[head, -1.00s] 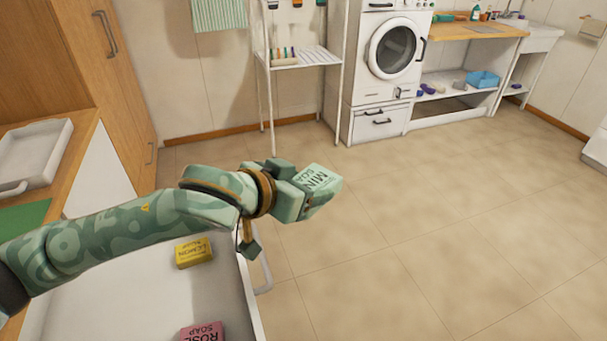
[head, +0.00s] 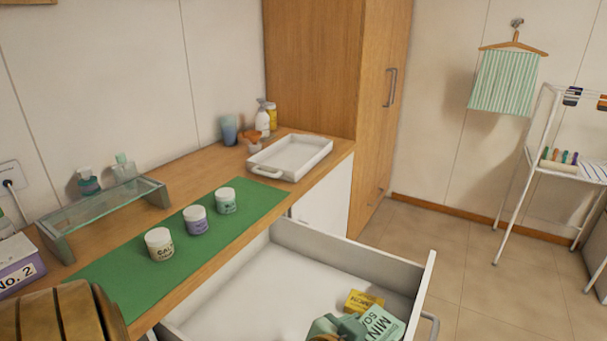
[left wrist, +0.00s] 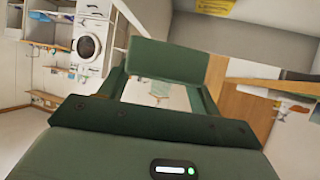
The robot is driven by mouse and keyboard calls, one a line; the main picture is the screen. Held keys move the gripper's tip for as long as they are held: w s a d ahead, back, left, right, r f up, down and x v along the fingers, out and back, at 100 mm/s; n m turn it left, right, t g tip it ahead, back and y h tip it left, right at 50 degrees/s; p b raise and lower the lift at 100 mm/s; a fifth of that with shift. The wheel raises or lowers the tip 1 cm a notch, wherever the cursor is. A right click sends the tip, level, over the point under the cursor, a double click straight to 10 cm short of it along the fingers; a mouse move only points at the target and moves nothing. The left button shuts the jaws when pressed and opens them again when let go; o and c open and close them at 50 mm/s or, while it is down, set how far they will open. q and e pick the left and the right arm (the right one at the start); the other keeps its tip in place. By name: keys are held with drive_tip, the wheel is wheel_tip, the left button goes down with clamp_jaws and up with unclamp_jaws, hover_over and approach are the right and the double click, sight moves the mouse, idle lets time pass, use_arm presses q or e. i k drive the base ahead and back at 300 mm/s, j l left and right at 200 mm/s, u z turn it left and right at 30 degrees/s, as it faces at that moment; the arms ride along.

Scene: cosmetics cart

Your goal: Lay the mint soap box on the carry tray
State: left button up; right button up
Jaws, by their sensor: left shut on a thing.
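The mint soap box (head: 382,322) is pale green with dark lettering and shows at the bottom of the head view, over the right part of the open drawer. My left gripper (head: 350,330) is shut on it; the fingers are partly cut off by the lower picture edge. In the left wrist view a dark green block (left wrist: 166,62) lies across the fingers, too shaded to read. The white carry tray (head: 272,172) sits on the wooden counter at the far end, left of and beyond the gripper, and looks empty. My right gripper is not in view.
The white drawer (head: 408,272) stands open, with a yellow lemon soap box (head: 362,301) inside. A green mat (head: 130,275) bears three jars (head: 195,220). Bottles (head: 262,118) and a blue cup (head: 228,130) stand behind the tray. A tall wooden cabinet (head: 335,70) rises beyond it.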

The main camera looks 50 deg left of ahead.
sight(283, 166)
drive_tip(key=i+l+z, duration=0.15)
drive_tip(key=i+l, duration=0.4)
drive_tip(key=l, duration=0.2)
drive_tip(key=i+l+z, duration=0.1)
drive_tip(key=i+l, duration=0.45)
drive_tip(key=l, duration=0.15)
drive_tip(key=i+u, duration=0.3)
drive_tip(key=i, duration=0.25)
drive_tip(key=i+u, duration=0.3)
drive_tip(key=i, duration=0.3)
drive_tip(key=i+l+u, duration=0.3)
drive_tip(key=i, duration=0.2)
drive_tip(key=i+j+u, duration=0.15)
drive_tip(key=i+u, duration=0.75)
drive_tip(key=i+l+u, duration=0.2)
drive_tip(key=i+u, duration=0.25)
drive_tip(key=i+l+u, duration=0.25)
drive_tip(key=u, duration=0.2)
